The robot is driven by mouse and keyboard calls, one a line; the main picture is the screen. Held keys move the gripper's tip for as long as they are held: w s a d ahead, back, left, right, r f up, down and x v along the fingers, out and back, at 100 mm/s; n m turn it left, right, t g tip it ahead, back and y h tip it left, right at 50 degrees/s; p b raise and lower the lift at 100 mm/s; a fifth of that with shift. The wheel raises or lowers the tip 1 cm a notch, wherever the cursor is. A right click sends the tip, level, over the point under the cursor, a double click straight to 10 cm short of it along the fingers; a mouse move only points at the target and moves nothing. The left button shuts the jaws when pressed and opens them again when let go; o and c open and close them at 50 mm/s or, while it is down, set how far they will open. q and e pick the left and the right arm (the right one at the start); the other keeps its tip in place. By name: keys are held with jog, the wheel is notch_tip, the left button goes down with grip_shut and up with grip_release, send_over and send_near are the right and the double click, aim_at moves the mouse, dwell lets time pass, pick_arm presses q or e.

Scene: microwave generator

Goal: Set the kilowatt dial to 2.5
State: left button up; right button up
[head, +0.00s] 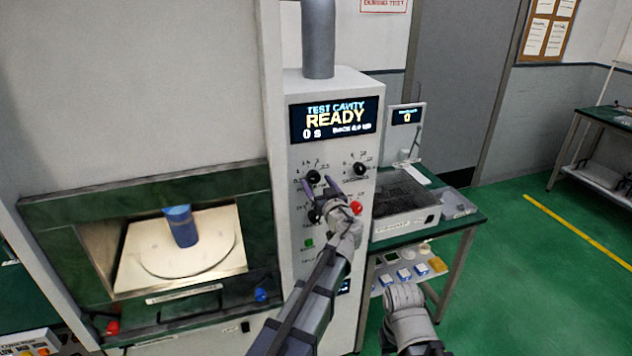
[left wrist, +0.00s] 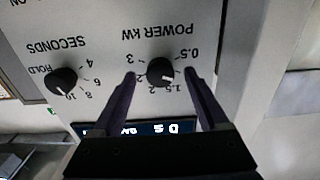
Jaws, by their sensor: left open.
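The kilowatt dial is a black knob (left wrist: 160,70) under the label POWER KW, upside down in the left wrist view. Its white mark seems to point near 1.5, though the small print is hard to read. In the head view the kilowatt dial (head: 313,177) is the upper left knob on the panel. My left gripper (head: 321,184) is open in front of the panel. In the left wrist view my left gripper's fingers (left wrist: 159,73) lie on either side of the dial, with a gap visible on each side. My right gripper's fingers do not show.
The SECONDS knob (left wrist: 62,80) is beside the dial. A red button (head: 356,208) and a lower knob (head: 315,215) are close to my left wrist. The display (head: 334,118) reads READY. The open cavity with a blue cup (head: 181,226) is at left.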

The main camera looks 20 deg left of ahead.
pick_arm(q)
jog(key=shift+x, duration=1)
grip_shut()
